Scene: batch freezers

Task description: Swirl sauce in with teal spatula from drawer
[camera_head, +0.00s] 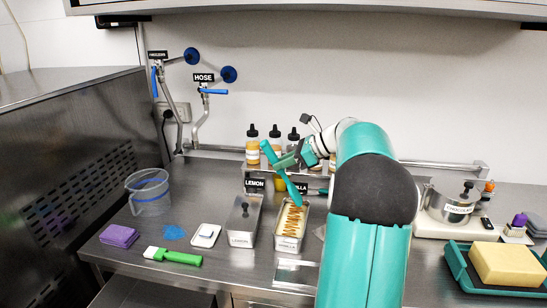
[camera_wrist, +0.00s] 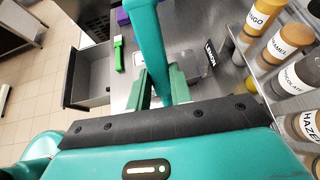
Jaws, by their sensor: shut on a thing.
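My gripper (camera_head: 283,160) is shut on the teal spatula (camera_head: 292,189), which slants down toward the vanilla pan. The vanilla pan (camera_head: 277,243) is a metal tub of pale ice cream with an orange-brown zigzag of sauce (camera_head: 291,222) on top. The spatula's lower end is over the far end of this pan; whether it touches the ice cream I cannot tell. In the wrist view the spatula (camera_wrist: 149,40) rises between my gripper's fingers (camera_wrist: 157,92). An open, seemingly empty drawer (camera_wrist: 90,78) also shows there.
A closed lemon pan (camera_head: 241,228) stands just left of the vanilla pan. Sauce bottles (camera_head: 252,146) line the shelf behind. A clear jug (camera_head: 149,195), purple sponge (camera_head: 119,236) and green-handled brush (camera_head: 174,257) are at left. A scale (camera_head: 447,228) and teal tray (camera_head: 480,289) are at right.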

